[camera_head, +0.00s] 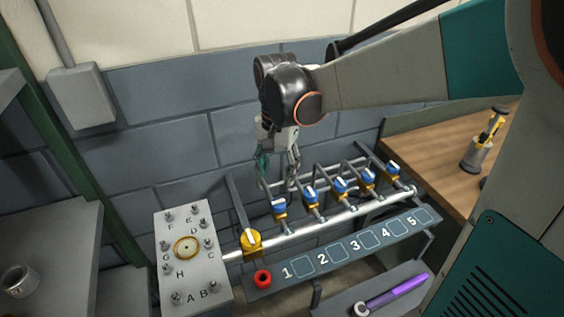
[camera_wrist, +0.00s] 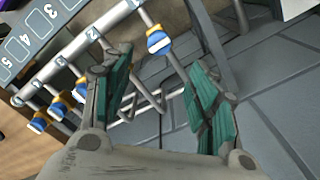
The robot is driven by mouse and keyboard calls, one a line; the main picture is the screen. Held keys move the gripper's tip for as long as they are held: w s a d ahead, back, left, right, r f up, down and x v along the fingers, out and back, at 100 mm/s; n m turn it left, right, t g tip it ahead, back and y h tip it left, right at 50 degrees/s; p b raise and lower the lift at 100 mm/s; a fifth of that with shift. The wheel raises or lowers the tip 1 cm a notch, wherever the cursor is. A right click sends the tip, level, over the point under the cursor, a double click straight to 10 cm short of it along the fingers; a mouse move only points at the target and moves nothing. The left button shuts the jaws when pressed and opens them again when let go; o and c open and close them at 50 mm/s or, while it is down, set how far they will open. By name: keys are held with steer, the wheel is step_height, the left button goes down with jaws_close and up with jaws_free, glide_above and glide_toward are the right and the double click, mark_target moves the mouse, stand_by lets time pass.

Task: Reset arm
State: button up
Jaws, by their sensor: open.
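My gripper (camera_head: 277,165) hangs pointing down from my arm, above the left part of the pipe rack in the head view. In the wrist view my gripper (camera_wrist: 168,98) has its two green-padded fingers spread apart with nothing between them. A blue and yellow valve (camera_head: 279,207) with a white handle stands just below the gripper in the head view. In the wrist view that valve (camera_wrist: 158,42) shows beyond the fingertips, apart from them.
More blue valves (camera_head: 341,186) line the white pipe (camera_head: 318,224) above a numbered panel (camera_head: 345,248). A yellow valve (camera_head: 250,241), a red knob (camera_head: 263,279) and a lettered box (camera_head: 190,285) sit at left. A wooden table (camera_head: 436,166) is at right; a purple-handled tool (camera_head: 398,293) lies in front.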

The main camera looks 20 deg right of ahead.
steer(key=shift+s+r, duration=0.15)
steer(key=shift+r, duration=0.15)
steer(key=s+r+n+t, duration=0.4)
steer(key=s+n+t, duration=0.3)
steer(key=s, duration=0.6)
steer(key=shift+s+n, duration=0.3)
steer(key=shift+n, duration=0.8)
